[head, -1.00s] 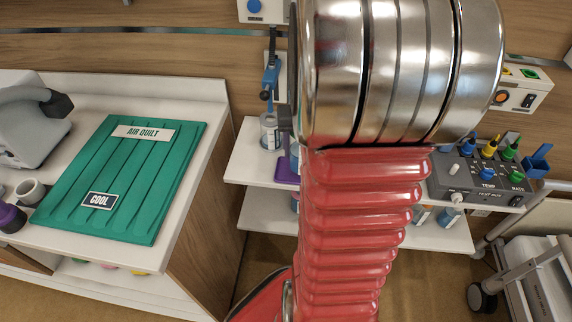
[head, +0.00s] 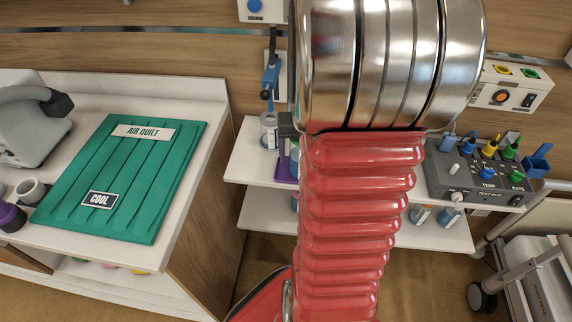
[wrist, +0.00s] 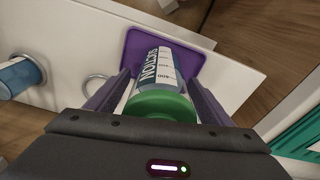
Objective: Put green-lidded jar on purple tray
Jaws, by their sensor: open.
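The green-lidded jar (wrist: 158,104) is a clear jar with a "SUCTION" label. In the wrist view it lies between the two fingers of my gripper (wrist: 158,78), with its lid towards the camera. The fingers are open, one on each side of it. Its far end is over the purple tray (wrist: 205,42); I cannot tell whether its base touches the tray. In the head view a strip of the purple tray shows on the upper shelf beside my arm, and the jar itself is mostly hidden behind my arm.
A blue-labelled jar (wrist: 20,74) stands left of the tray on the white shelf (head: 250,165). A metal ring (wrist: 95,84) lies between them. A grey test box (head: 480,178) stands on the shelf's right.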

